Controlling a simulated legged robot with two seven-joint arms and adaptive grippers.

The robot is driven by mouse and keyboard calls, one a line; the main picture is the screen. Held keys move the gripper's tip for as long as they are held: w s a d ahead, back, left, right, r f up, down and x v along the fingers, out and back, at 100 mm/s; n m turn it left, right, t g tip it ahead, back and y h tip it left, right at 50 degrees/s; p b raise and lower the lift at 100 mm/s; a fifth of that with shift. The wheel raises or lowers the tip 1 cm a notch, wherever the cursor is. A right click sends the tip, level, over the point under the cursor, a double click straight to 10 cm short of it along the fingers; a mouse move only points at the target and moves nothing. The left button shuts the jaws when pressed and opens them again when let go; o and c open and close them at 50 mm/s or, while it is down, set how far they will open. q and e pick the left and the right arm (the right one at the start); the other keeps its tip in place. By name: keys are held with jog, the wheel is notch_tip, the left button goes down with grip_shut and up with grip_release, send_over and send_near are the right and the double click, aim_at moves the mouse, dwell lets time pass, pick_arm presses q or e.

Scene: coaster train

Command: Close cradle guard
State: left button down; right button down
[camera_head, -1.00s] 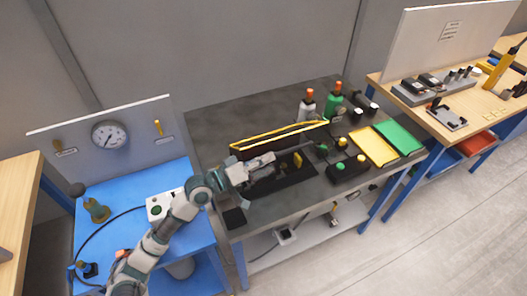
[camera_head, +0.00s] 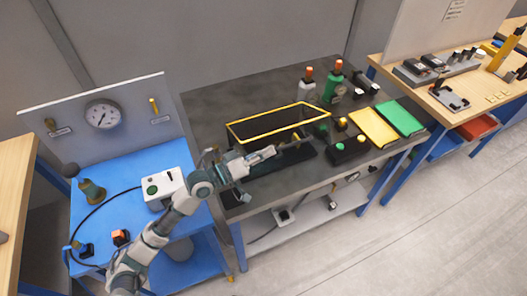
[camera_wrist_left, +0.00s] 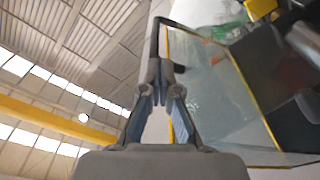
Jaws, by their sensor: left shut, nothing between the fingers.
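The cradle guard (camera_head: 285,131) is a see-through panel in a yellow frame, tilted above the black cradle base (camera_head: 290,163) on the dark bench. In the left wrist view the guard (camera_wrist_left: 215,90) fills the right side as a pale clear pane with a yellow edge. My left gripper (camera_head: 272,151) is at the guard's near edge, over the cradle. In the wrist view its fingers (camera_wrist_left: 163,88) are together and empty, beside the pane; I cannot tell whether they touch it. My right gripper is not in view.
A green bottle (camera_head: 335,82) and a white bottle (camera_head: 308,83) stand behind the cradle. A black button box (camera_head: 349,149), a yellow tray (camera_head: 374,128) and a green tray (camera_head: 398,117) lie to the right. A blue table (camera_head: 120,185) stands to the left.

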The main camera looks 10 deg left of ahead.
pick_arm(q)
jog(key=shift+s+d, duration=0.1)
